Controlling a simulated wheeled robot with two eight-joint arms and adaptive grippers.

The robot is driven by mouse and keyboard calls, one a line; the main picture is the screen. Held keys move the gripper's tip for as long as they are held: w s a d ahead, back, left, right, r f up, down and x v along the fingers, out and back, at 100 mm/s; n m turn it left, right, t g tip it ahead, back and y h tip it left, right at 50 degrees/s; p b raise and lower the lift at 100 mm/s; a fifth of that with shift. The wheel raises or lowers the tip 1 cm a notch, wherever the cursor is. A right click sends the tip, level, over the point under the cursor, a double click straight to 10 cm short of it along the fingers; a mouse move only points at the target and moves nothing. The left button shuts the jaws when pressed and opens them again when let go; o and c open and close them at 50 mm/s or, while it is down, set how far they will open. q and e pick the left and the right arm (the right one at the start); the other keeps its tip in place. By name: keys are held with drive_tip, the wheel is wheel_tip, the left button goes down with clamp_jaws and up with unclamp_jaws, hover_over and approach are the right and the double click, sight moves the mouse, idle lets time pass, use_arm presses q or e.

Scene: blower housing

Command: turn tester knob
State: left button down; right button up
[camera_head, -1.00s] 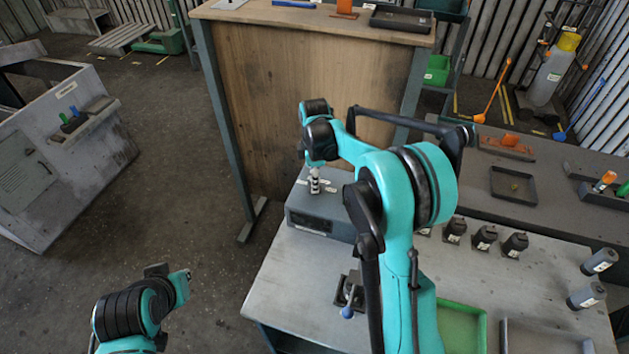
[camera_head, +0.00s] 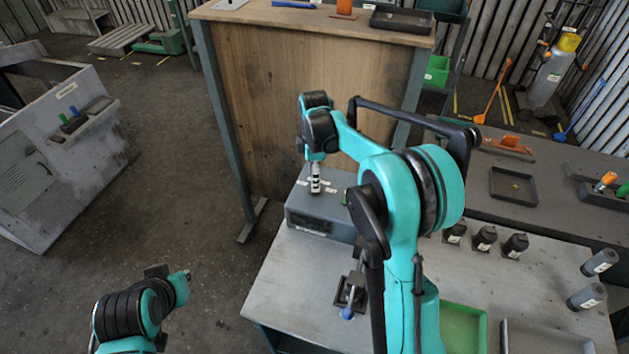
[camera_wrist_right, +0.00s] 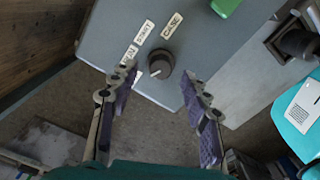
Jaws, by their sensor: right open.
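The tester is a grey box (camera_head: 304,221) at the back left of the workbench, with small white labels on top. Its dark round knob (camera_wrist_right: 161,64) shows in the right wrist view, with a white pointer mark towards the lower left. My right gripper (camera_head: 315,191) is over the tester's top in the head view and hides the knob there. In the right wrist view my right gripper (camera_wrist_right: 158,80) is open, with the knob seen between and slightly beyond its fingertips. Whether they touch it I cannot tell.
A green part (camera_wrist_right: 226,6) sits on the tester's top. A small fixture with a blue-ended handle (camera_head: 348,313) stands in front of it. Several dark cylinders (camera_head: 485,238) and a green tray (camera_head: 463,328) are to the right. A wooden panel (camera_head: 290,110) rises behind.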

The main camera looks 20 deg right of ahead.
wheel_tip(320, 180, up, 10)
drive_tip(key=shift+f, duration=0.2)
idle(0.4)
drive_tip(key=s+f+m+t+b, duration=0.25)
drive_tip(key=s+m+b, duration=0.4)
drive_tip(key=s, duration=0.75)
drive_tip(key=s+f+m+t+b, duration=0.3)
drive_tip(key=s+f+m, duration=0.6)
drive_tip(key=s, duration=0.3)
drive_tip(key=shift+a+f+t, duration=0.15)
drive_tip(key=shift+f+t, duration=0.15)
drive_tip(key=shift+t, duration=0.55)
